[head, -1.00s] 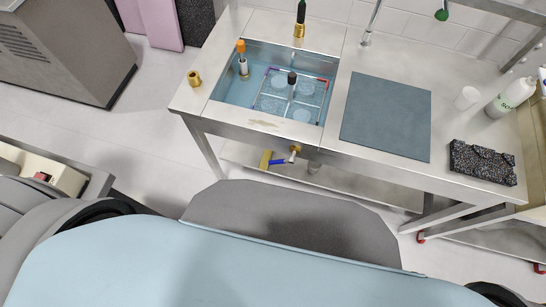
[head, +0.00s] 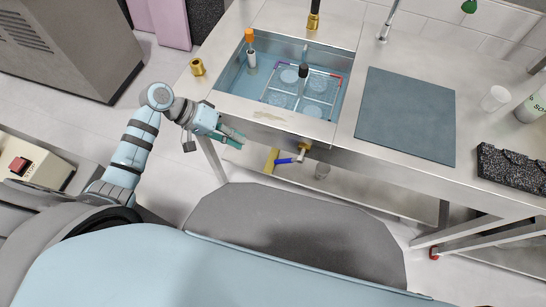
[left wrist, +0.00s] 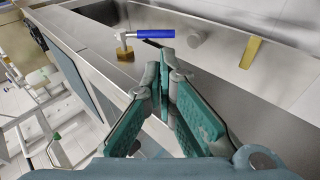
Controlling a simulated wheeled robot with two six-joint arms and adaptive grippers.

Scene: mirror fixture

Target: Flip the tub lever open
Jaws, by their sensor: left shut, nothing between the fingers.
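The tub lever has a blue handle (head: 284,160) on a brass valve (head: 305,147), under the front edge of the tub (head: 232,101). The handle points left, towards a yellow plate (head: 271,160). In the left wrist view the blue handle (left wrist: 155,33) and brass fitting (left wrist: 124,54) show beyond the fingertips. My left gripper (head: 240,139) is shut and empty, left of the lever and in front of the tub, apart from the handle. Its green-padded fingers (left wrist: 165,62) meet at the tips in the left wrist view. My right gripper is not in view.
The steel table's front edge lies close to my left gripper. In the tub stand an orange-topped post (head: 250,50) and a wire rack (head: 320,91) with clear discs. A grey mat (head: 406,115), white cup (head: 495,98) and dark speckled block (head: 510,166) lie to the right.

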